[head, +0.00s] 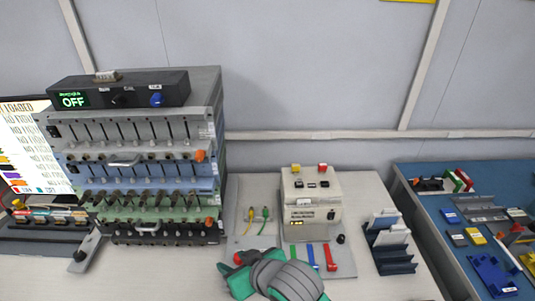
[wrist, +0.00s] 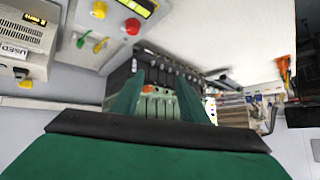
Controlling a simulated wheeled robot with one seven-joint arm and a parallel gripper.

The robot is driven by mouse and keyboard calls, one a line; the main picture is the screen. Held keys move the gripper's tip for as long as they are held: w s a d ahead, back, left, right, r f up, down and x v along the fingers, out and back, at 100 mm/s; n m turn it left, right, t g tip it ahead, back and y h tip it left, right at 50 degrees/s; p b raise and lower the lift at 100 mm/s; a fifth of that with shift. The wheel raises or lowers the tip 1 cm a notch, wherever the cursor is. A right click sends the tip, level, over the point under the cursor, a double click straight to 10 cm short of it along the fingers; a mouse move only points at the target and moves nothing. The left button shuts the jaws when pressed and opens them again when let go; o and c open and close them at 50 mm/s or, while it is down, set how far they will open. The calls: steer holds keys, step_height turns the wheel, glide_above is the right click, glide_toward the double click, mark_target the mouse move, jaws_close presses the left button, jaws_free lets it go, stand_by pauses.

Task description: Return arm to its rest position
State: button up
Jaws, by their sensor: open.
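My gripper (wrist: 160,74) shows in the wrist view as two green fingers standing apart with nothing held between them. Beyond the fingers is the rack of cell channels (wrist: 158,104), partly hidden by them. In the head view, a green and grey part of my arm (head: 285,279) is at the bottom centre, in front of the white table. I cannot make out the fingers in the head view. The tall rack (head: 140,160) with several slotted tiers stands at the left, with a black box reading OFF (head: 120,90) on top.
A beige tester (head: 311,205) with coloured buttons stands mid-table. Red and blue strips (head: 331,257) lie before it. A dark holder with white pouches (head: 388,250) is to its right. A blue mat (head: 460,205) with small parts is far right. The table's front right (head: 400,289) is clear.

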steer(key=w+a+r+m+t+y, duration=0.2)
steer(key=w+a+r+m+t, duration=0.15)
steer(key=r, duration=0.25)
steer(key=w+a+r+m+t+y, duration=0.2)
steer(key=a+r+t, duration=0.2)
steer(key=r+t, duration=0.15)
steer(key=s+d+f+m+h, duration=0.45)
steer(key=s+f, duration=0.25)
steer(key=f, duration=0.2)
steer(key=s+d+f+m+h, duration=0.35)
steer(key=s+f+h, duration=0.3)
steer(key=f, duration=0.25)
steer(key=s+d+f+n, duration=0.2)
steer(key=s+d+n, duration=0.1)
steer(key=s, duration=0.6)
steer(key=s+d+f+n, duration=0.3)
steer(key=s+d, duration=0.1)
steer(key=s, duration=0.6)
steer(key=shift+d+f+g, duration=0.3)
steer(key=shift+f, duration=0.05)
steer(key=shift+n, duration=0.25)
